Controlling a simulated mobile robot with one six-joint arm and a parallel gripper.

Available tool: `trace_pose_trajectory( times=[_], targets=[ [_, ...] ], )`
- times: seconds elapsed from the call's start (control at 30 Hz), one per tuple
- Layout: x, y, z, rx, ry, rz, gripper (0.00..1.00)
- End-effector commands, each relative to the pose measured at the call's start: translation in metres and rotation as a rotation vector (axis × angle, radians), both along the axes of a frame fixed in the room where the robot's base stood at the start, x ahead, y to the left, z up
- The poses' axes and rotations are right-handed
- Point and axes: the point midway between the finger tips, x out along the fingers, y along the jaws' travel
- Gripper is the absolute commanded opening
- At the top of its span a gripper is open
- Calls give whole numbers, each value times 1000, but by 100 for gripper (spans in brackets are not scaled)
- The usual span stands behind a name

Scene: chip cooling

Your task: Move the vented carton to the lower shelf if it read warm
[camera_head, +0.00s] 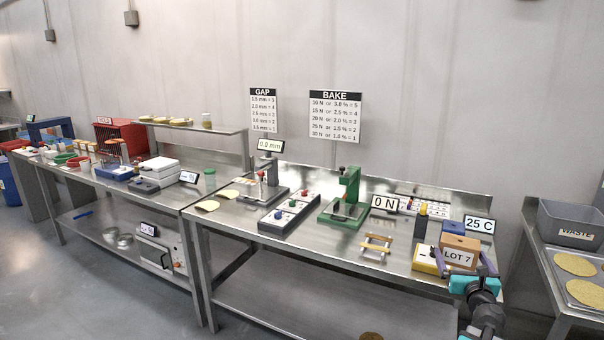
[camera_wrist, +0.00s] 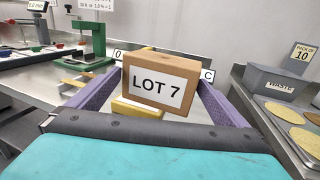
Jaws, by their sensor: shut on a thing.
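The brown carton (camera_head: 461,244) has a white label reading LOT 7. It is above the front right part of the steel table, and it fills the middle of the wrist view (camera_wrist: 175,66). My gripper (camera_head: 458,262) is shut on it, with one purple finger on each side. The carton looks upright. A yellow device (camera_head: 427,260) is behind and below it; I cannot tell whether they touch. A display (camera_head: 479,225) behind the carton reads 25 C.
A 0 N display (camera_head: 384,204), a wooden rack (camera_head: 376,246) and a green press (camera_head: 345,203) stand left of the carton. A grey WASTE bin (camera_head: 572,223) and a tray with yellow discs (camera_head: 583,290) are on the right-hand table. A gap separates the two tables.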

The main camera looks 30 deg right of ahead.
Motion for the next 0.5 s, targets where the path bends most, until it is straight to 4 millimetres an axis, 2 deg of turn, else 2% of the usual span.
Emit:
trace_pose_trajectory(
  times=[0.03,0.1,0.27,0.5],
  targets=[
    [15,9,-6,0,-1,24,65],
    [33,21,-11,0,-1,53,65],
    [74,50,-23,-1,-1,124,65],
    [132,102,-42,1,-1,245,65]
  ],
)
